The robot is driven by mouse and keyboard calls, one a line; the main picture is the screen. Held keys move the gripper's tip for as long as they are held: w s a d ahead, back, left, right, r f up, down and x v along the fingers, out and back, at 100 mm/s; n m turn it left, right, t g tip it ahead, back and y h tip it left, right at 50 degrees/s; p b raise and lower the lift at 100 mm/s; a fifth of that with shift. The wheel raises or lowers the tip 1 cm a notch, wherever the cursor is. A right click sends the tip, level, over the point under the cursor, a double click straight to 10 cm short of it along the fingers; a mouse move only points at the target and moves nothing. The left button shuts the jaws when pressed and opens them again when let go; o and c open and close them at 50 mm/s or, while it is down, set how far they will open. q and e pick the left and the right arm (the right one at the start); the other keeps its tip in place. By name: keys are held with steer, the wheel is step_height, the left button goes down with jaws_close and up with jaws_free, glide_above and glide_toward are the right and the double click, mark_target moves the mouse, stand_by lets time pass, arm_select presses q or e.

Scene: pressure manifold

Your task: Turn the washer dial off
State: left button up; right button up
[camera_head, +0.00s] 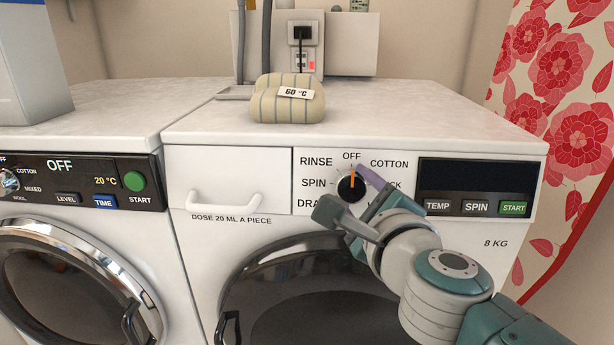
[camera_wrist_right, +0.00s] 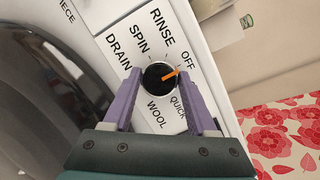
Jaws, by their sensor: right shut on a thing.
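The washer dial (camera_head: 349,187) is a round black knob with an orange pointer, on the white panel of the right-hand machine. Its pointer stands nearly straight up at the OFF mark in the head view. In the right wrist view the dial (camera_wrist_right: 157,78) sits between the purple fingers, its pointer directed close to OFF; a finger hides the COTTON mark. My right gripper (camera_head: 351,189) comes from the lower right and is shut on the dial; it also shows in the right wrist view (camera_wrist_right: 156,82). My left gripper is not in view.
Right of the dial are a dark display (camera_head: 475,174) and TEMP, SPIN and START buttons. A drawer (camera_head: 228,172) with a white handle is on the left. A striped bundle labelled 60 °C (camera_head: 287,98) lies on top. Another machine (camera_head: 75,225) stands left; a floral curtain (camera_head: 560,80) hangs right.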

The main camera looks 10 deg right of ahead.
stand_by(0.3)
steer(key=o, duration=1.4)
steer(key=shift+c, duration=0.2)
steer(key=shift+s, duration=0.15)
steer(key=s+r+p, duration=0.1)
steer(key=s+p, duration=0.2)
steer(key=s, duration=0.6)
steer(key=shift+s+a+r, duration=0.15)
steer(key=shift+s+r, duration=0.05)
steer(key=shift+s, duration=0.1)
